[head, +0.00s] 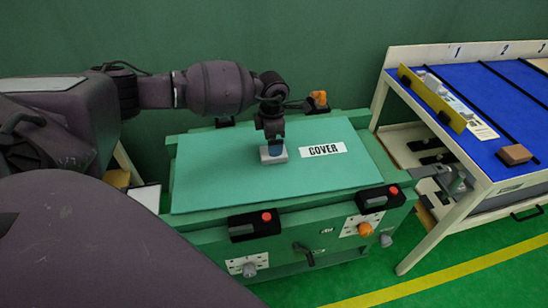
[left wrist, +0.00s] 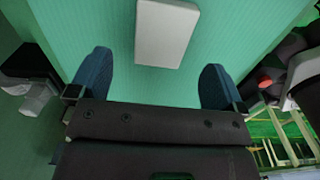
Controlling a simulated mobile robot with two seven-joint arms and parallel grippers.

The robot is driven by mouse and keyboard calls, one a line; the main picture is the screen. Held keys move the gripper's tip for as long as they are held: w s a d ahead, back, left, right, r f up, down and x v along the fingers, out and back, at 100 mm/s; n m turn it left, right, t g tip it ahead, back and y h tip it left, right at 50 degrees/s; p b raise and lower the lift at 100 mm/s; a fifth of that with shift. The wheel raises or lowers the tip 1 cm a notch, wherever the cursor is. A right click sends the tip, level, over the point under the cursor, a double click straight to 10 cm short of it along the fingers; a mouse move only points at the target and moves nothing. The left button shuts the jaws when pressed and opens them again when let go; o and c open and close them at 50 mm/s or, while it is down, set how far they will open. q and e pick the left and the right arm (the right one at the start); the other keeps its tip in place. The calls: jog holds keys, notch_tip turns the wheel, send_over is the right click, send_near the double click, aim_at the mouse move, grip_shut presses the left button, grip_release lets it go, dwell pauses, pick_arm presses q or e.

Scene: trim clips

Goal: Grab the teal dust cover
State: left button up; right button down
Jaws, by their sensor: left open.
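The teal dust cover (head: 225,175) is a flat teal panel lying over the green bench, with a white "COVER" label (head: 323,150) right of its middle. A pale block-like grip (head: 266,158) stands on the cover near its middle. My left gripper (head: 275,146) is over this grip and partly hides it. In the left wrist view the blue fingers of my left gripper (left wrist: 156,82) are wide apart and empty. The pale grip (left wrist: 167,33) lies ahead of the gap between them, on the teal cover (left wrist: 225,35). My right gripper is not in view.
Black clamps with red buttons (head: 255,225) (head: 380,198) sit along the bench's front edge. An orange knob (head: 318,98) stands behind the cover. A slanted blue-topped table (head: 500,90) with a yellow bar (head: 432,98) and a brown block (head: 514,154) stands to the right.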

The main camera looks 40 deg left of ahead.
pick_arm(q)
notch_tip(320, 180, down, 5)
jog(key=shift+d+f+b, duration=0.1)
jog(key=shift+b, duration=0.3)
jog(key=shift+c, duration=0.2)
jog(key=shift+r, duration=0.2)
jog(key=c, duration=1.2)
